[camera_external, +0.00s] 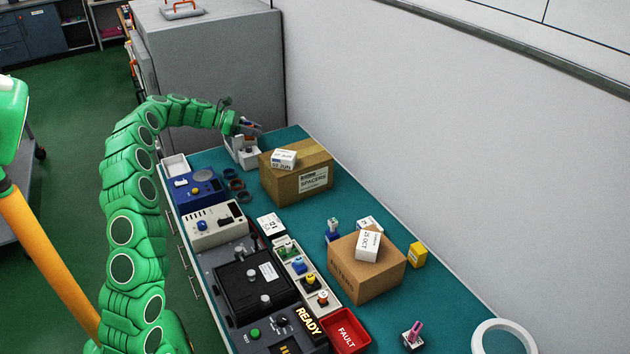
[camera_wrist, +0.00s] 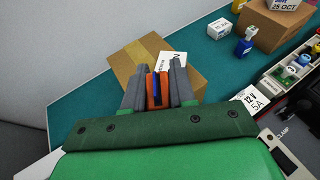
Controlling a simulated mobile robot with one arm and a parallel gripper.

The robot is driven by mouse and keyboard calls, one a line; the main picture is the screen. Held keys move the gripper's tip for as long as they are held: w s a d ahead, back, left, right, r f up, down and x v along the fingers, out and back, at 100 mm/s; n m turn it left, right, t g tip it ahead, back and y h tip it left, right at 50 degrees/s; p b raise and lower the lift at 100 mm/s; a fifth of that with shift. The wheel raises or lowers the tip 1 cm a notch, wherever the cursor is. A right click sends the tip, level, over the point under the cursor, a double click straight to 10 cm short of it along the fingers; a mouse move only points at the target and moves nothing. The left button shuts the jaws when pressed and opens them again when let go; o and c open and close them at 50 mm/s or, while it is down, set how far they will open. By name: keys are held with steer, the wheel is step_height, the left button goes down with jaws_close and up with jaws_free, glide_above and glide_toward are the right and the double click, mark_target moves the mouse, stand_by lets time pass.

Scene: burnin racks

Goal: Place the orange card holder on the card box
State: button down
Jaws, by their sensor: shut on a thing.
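My gripper (camera_wrist: 158,92) is shut on an orange card holder (camera_wrist: 153,88) with a dark blue strip in its middle, seen in the wrist view. In the external view my gripper (camera_external: 246,126) is at the far left end of the bench, up and left of the cardboard card box (camera_external: 281,184) labelled SPACERS; the held holder is small and partly hidden there. The box also shows in the wrist view (camera_wrist: 124,62), beyond and partly behind my fingers. A white labelled carton (camera_external: 284,157) lies on its top. The holder appears held above the bench, apart from the box.
A white stand (camera_external: 243,152) is below my gripper. A second cardboard box (camera_external: 352,278) carries another white carton (camera_external: 368,245). Blue and beige instruments (camera_external: 215,228) line the bench's left edge. A red FAULT tray (camera_external: 345,333) is at the front. A wall runs along the right.

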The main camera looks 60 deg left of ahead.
steer(key=w+d+m+g+h, duration=0.15)
steer(key=w+d, duration=0.35)
steer(key=d, duration=0.5)
steer(key=w+d+m+g+h, duration=0.1)
steer(key=w+d+m, duration=0.1)
steer(key=w+d, duration=0.65)
steer(key=w+d+m+g+h, duration=0.1)
steer(key=w+d+h, duration=0.15)
steer(key=d, duration=1.05)
steer(key=w+d+m+g+h, duration=0.1)
steer(key=d+m+g, duration=0.3)
steer(key=d, duration=2.2)
glide_above(424, 250)
steer(key=shift+t, duration=0.25)
steer(key=f, duration=0.9)
steer(key=s+f, duration=0.1)
steer(key=f, duration=0.4)
steer(key=shift+f, duration=0.15)
steer(key=shift+w+f+n, duration=0.25)
steer(key=shift+w+f, duration=0.1)
steer(key=shift+f, duration=1.6)
steer(key=shift+f, duration=0.15)
